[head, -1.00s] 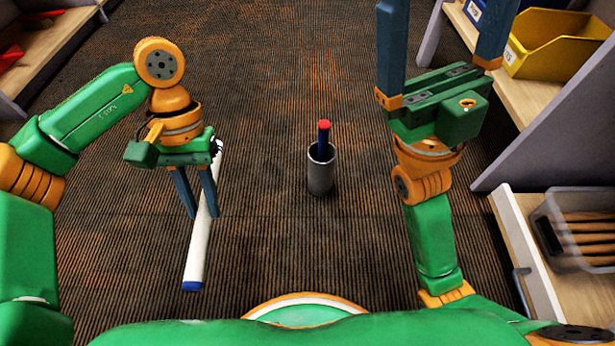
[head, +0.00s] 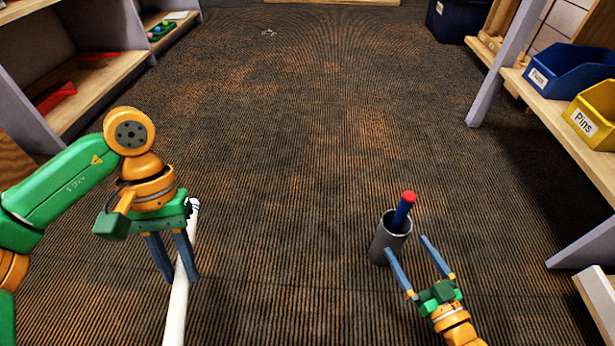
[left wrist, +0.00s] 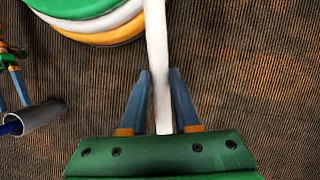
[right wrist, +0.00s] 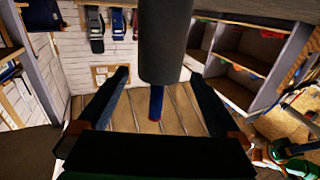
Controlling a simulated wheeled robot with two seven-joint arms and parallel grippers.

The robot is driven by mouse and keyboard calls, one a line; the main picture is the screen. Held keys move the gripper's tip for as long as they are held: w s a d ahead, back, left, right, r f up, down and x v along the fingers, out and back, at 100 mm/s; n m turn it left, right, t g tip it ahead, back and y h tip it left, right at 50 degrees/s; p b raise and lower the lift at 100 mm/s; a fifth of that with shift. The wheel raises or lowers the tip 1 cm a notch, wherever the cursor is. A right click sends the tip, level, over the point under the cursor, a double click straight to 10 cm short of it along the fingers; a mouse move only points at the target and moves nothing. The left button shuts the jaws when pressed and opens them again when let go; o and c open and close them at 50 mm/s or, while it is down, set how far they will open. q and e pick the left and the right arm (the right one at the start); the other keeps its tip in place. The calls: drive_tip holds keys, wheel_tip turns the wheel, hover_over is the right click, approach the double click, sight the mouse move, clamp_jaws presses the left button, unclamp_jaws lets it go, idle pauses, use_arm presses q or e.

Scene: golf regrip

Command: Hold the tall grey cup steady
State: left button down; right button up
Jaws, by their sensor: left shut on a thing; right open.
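The tall grey cup (head: 387,243) stands on the ribbed floor, right of centre in the head view. A blue stick with a red end (head: 403,211) sticks out of its mouth. My right gripper (head: 407,245) is open, its fingertips close to the cup; contact cannot be told. In the right wrist view the cup (right wrist: 165,40) shows beyond and between the spread fingers, with the blue stick (right wrist: 156,102). My left gripper (head: 179,279) is shut on a long white tube (head: 177,310). The left wrist view shows the tube (left wrist: 158,70) between its fingers.
Shelves stand along the left (head: 90,75) and the right (head: 565,110). A blue bin (head: 570,72) and a yellow bin (head: 597,115) sit on the right shelf.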

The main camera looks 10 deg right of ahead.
sight(388, 217)
drive_tip(key=w+b, duration=0.1)
drive_tip(key=w, duration=0.2)
drive_tip(key=w+a+b, duration=0.1)
drive_tip(key=w, duration=0.2)
drive_tip(key=w+b, duration=0.1)
drive_tip(key=w, duration=0.2)
drive_tip(key=shift+w+a+f+b, duration=0.1)
drive_tip(key=shift+a+b, duration=0.1)
drive_tip(key=shift+b, duration=0.2)
drive_tip(key=shift+w, duration=0.45)
drive_tip(key=shift+a, duration=0.1)
drive_tip(key=c, duration=1.2)
